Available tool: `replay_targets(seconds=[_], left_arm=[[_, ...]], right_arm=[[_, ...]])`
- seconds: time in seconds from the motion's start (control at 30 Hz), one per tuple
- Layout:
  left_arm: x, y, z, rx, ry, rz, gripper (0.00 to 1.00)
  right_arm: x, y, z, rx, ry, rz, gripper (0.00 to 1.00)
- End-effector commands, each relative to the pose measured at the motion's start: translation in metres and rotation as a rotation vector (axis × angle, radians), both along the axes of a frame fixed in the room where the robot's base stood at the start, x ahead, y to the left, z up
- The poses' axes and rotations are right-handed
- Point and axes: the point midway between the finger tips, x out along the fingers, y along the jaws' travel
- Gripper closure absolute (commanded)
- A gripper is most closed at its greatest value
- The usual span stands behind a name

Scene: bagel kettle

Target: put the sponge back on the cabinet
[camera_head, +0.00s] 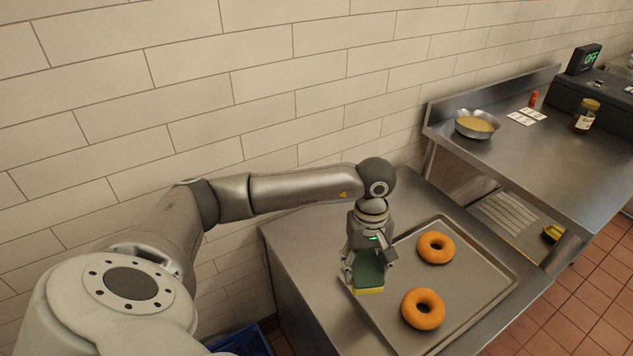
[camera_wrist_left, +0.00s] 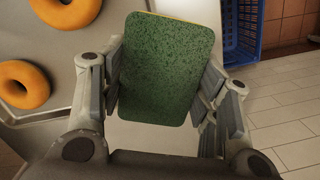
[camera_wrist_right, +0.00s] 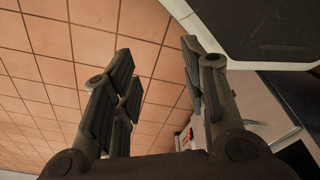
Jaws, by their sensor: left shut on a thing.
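The sponge (camera_head: 369,284), with a dark green face and a yellow layer, is gripped in my left gripper (camera_head: 367,265). In the left wrist view the green face of the sponge (camera_wrist_left: 167,68) fills the space between the fingers, which press on its sides. The sponge is over the steel cabinet top (camera_head: 310,262), by the left edge of the tray; I cannot tell whether it touches the surface. My right gripper (camera_wrist_right: 160,75) shows only in its wrist view, open and empty above the tiled floor.
A metal tray (camera_head: 480,262) with two bagels (camera_head: 435,247) (camera_head: 423,309) takes up the cabinet's right part. The cabinet top left of it is bare. A counter with a bowl (camera_head: 477,124) and jar (camera_head: 586,116) stands beyond. A blue crate (camera_head: 243,343) is on the floor.

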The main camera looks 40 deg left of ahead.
Motion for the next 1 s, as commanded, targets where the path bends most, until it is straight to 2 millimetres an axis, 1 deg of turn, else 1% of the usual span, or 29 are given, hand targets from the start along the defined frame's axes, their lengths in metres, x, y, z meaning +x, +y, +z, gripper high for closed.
replay_targets(seconds=[0.03, 0.3, 0.5, 0.7, 0.8, 0.9, 1.0], left_arm=[[0.013, 0.006, -0.011, -0.001, -0.005, 0.088, 0.69], [0.063, 0.034, -0.011, -0.002, -0.003, 0.561, 0.69], [0.092, 0.054, -0.007, -0.003, -0.004, 0.905, 0.69], [0.115, 0.072, 0.000, -0.004, -0.001, 1.238, 0.69], [0.122, 0.079, 0.005, -0.004, -0.001, 1.378, 0.69], [0.128, 0.085, 0.009, -0.002, -0.001, 1.485, 0.69], [0.131, 0.089, 0.013, -0.001, -0.001, 1.558, 0.69]], right_arm=[[0.006, 0.001, -0.016, 0.001, -0.005, -0.001, 0.60], [0.036, 0.007, -0.042, 0.005, -0.024, -0.005, 0.60], [0.056, 0.011, -0.059, 0.007, -0.036, -0.009, 0.60], [0.075, 0.013, -0.072, 0.008, -0.050, -0.012, 0.60], [0.081, 0.014, -0.076, 0.009, -0.054, -0.012, 0.60], [0.086, 0.015, -0.078, 0.009, -0.057, -0.013, 0.60], [0.089, 0.016, -0.078, 0.009, -0.060, -0.014, 0.60]])
